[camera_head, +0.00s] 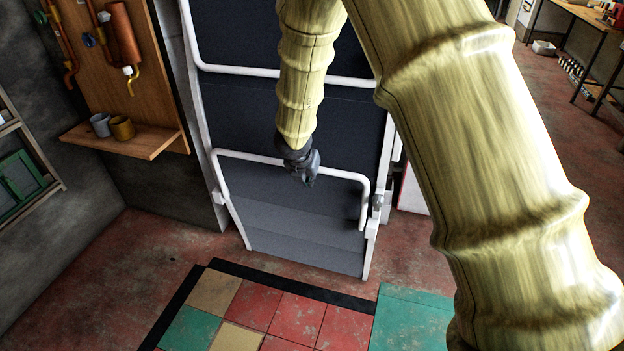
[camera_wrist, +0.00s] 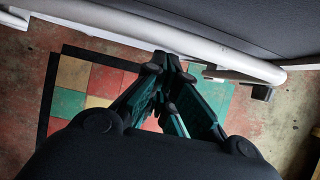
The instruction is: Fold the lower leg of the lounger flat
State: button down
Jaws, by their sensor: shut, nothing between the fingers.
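The lounger (camera_head: 290,215) stands upright, a dark blue-grey panel in a white tube frame. Its lower leg (camera_head: 240,156) is a white U-shaped tube across the lower part of the panel, with side arms running down to the frame. The leg's crossbar also shows in the wrist view (camera_wrist: 150,35), crossing the top of the picture. My gripper (camera_head: 311,182) is in front of the crossbar's middle and hides part of it. In the wrist view my gripper (camera_wrist: 166,65) is shut and empty, its tips close to the crossbar. I cannot tell whether they touch it.
An upper white tube (camera_head: 240,70) crosses the lounger higher up. A wooden shelf (camera_head: 130,138) with two mugs is on the left. Coloured floor tiles (camera_head: 272,305) with a black border lie in front. A workbench (camera_head: 590,15) stands at the far right. The red floor between is clear.

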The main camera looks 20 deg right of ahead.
dwell(0.3)
jog(key=shift+w+d+r, duration=0.15)
jog(key=shift+w+d, duration=0.25)
jog(key=shift+w, duration=0.25)
